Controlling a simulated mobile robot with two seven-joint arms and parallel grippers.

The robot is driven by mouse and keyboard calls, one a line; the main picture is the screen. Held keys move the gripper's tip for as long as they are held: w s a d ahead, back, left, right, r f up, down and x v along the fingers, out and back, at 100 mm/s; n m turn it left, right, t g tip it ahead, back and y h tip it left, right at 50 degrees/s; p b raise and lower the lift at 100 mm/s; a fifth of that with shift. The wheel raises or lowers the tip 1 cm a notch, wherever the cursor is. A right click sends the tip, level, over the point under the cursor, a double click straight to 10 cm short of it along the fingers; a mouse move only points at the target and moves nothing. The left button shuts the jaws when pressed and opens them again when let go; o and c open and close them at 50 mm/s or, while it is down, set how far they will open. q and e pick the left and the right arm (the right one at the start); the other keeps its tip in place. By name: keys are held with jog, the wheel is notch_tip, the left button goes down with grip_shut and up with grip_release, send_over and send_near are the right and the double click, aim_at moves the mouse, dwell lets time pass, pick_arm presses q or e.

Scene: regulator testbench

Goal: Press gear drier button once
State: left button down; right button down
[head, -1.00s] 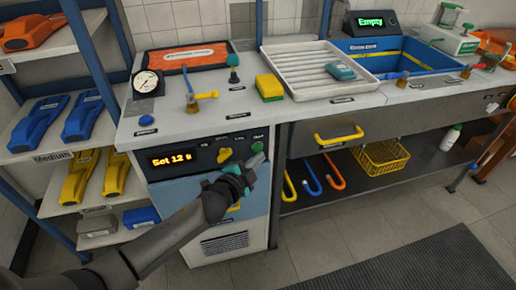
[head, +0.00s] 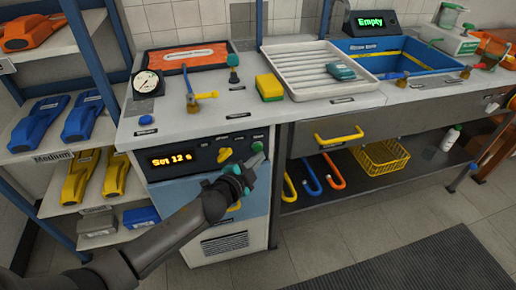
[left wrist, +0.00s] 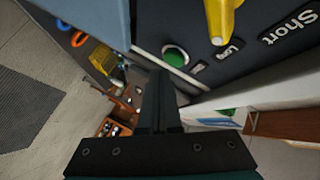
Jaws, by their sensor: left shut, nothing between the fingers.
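The gear drier (head: 215,209) is the blue and white cabinet under the left counter. Its dark panel has an orange display (head: 171,159) reading "Set 12 s", a yellow knob (head: 225,154) and a round green button (head: 257,146) at the right end. My left gripper (head: 260,159) is shut and empty, its tips just below the green button. The yellow knob (left wrist: 220,20) is further right there. My right gripper is not in view.
A counter (head: 190,125) above holds a gauge (head: 147,84), a sponge (head: 269,88) and a white tray (head: 312,70). A drawer with a yellow handle (head: 338,135) lies to the right. A shelf with several blue and yellow items (head: 75,185) stands left.

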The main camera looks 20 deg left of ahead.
pick_arm(q)
jog(key=shift+w+a, duration=0.2)
jog(key=shift+w, duration=0.15)
jog(key=shift+w+a, duration=0.35)
jog(key=shift+w, duration=0.05)
dwell(0.9)
jog(key=shift+s+d, duration=0.55)
jog(key=shift+s, duration=0.2)
jog(key=shift+s+d+p, duration=0.3)
jog(key=shift+s+d, duration=0.4)
jog(key=shift+s, duration=0.35)
jog(key=shift+s+d+p, duration=0.25)
jog(key=shift+s+d, duration=0.45)
jog(key=shift+s, duration=0.35)
